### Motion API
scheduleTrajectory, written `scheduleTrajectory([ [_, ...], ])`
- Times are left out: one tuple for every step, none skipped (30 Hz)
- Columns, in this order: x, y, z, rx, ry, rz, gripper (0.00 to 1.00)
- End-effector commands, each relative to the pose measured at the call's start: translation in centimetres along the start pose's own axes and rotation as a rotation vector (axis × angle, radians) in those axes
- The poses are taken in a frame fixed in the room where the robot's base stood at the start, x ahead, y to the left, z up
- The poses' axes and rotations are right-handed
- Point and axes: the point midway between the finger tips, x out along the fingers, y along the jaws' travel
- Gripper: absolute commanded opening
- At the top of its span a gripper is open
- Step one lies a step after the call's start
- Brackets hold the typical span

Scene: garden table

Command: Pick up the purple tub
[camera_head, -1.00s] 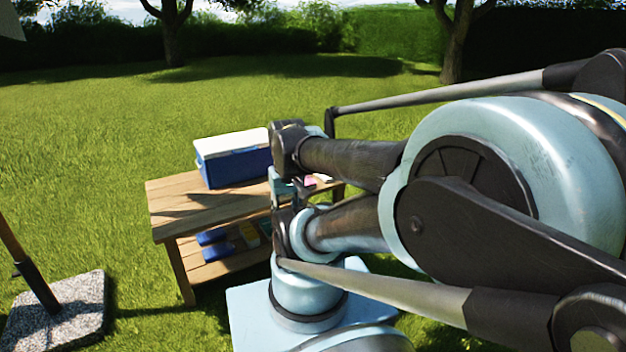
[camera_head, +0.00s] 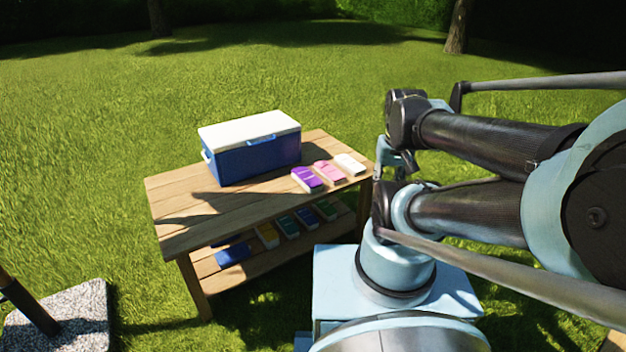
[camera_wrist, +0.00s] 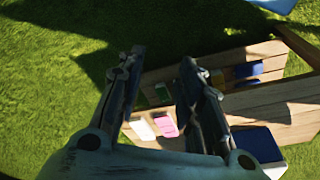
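The purple tub (camera_head: 307,179) lies on the right part of the wooden table's top (camera_head: 180,207) in the head view. It sits left of a pink tub (camera_head: 330,172), with a white tub (camera_head: 350,164) further right. In the wrist view the pink tub (camera_wrist: 166,124) and white tub (camera_wrist: 142,128) show between the fingers. The purple tub is not seen there; my right finger covers the area beside the pink tub. My gripper (camera_wrist: 162,66) is open and empty, with its fingers wide apart. It is apart from the tubs.
A blue cooler with a white lid (camera_head: 250,155) stands behind and left of the purple tub. Several coloured tubs, among them a yellow one (camera_head: 267,235), lie on the lower shelf. A stone base with a pole (camera_head: 75,318) stands at the left. Open grass surrounds the table.

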Motion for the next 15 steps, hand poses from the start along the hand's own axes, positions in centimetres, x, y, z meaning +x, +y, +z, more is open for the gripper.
scheduleTrajectory([
  [0.0,0.0,0.0,0.0,0.0,0.0,0.33],
  [0.0,0.0,0.0,0.0,0.0,0.0,0.33],
  [0.0,0.0,0.0,0.0,0.0,0.0,0.33],
  [0.0,0.0,0.0,0.0,0.0,0.0,0.33],
  [0.0,0.0,0.0,0.0,0.0,0.0,0.4],
  [-0.2,0.0,0.1,0.0,0.003,0.0,0.49],
  [-0.6,0.0,0.6,-0.002,0.009,0.0,0.56],
  [-0.7,-0.1,0.6,-0.003,0.01,0.0,0.63],
  [-0.9,-0.1,0.4,-0.007,0.01,-0.001,0.72],
  [-1.1,-0.1,0.1,-0.01,0.009,-0.001,0.79],
  [-1.2,-0.2,-0.2,-0.015,0.007,-0.002,0.82],
  [-1.5,-0.3,-0.8,-0.022,0.004,-0.003,0.82],
  [-1.8,-0.1,-1.3,-0.027,0.002,-0.003,0.82],
  [-2.0,0.0,-1.8,-0.033,0.0,-0.004,0.82],
  [-2.4,-0.1,-2.6,-0.042,-0.003,-0.005,0.82],
])
